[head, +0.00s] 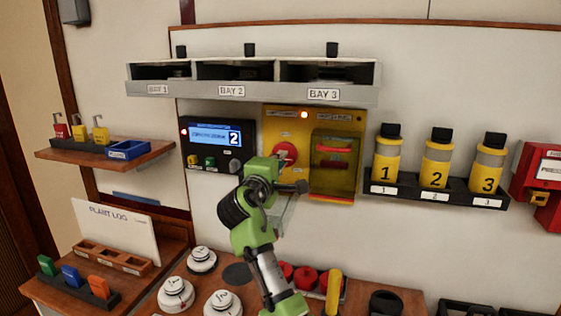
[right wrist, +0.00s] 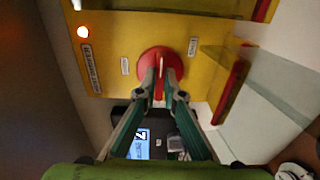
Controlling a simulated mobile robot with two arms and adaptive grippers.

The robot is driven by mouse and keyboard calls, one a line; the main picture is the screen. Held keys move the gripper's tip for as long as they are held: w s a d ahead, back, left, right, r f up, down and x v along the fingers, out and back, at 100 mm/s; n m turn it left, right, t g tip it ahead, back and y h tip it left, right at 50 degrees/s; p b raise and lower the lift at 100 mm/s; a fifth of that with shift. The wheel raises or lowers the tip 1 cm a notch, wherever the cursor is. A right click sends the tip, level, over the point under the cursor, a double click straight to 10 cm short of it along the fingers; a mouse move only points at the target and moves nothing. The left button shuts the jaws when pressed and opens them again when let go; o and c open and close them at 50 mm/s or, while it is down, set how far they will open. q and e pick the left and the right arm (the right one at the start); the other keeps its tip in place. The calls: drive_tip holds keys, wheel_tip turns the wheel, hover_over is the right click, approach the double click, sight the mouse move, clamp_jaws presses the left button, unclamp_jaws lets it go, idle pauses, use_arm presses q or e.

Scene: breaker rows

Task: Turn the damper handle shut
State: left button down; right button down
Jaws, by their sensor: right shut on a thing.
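The damper handle is a red round knob (right wrist: 158,62) on a yellow panel (right wrist: 120,50); in the head view the knob (head: 285,150) shows beside my arm. My right gripper (right wrist: 159,80) is shut on the handle's red grip, with one finger on each side of it. In the head view my right gripper (head: 280,170) reaches the panel from below, and its fingers are largely hidden. A white label reading SHUT (right wrist: 193,46) is on the right of the knob in the wrist view; another label is on the left, too small to read. My left gripper is not in view.
A clear yellow cover (head: 335,165) over a red bar is just right of the knob. A black display box (head: 217,145) is on the left. The bay shelf (head: 250,92) juts out above. A bottle rack (head: 435,190) is at right; a desk with round detectors (head: 175,293) is below.

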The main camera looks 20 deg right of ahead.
drive_tip(key=c, duration=2.3)
unclamp_jaws()
drive_tip(key=shift+r, duration=0.35)
drive_tip(key=shift+o, duration=0.7)
drive_tip(key=shift+w+f, duration=0.25)
drive_tip(key=shift+f, duration=0.05)
drive_tip(key=v, duration=0.7)
drive_tip(key=shift+s+a, duration=0.2)
drive_tip(key=shift+s, duration=0.05)
drive_tip(key=shift+f, duration=0.1)
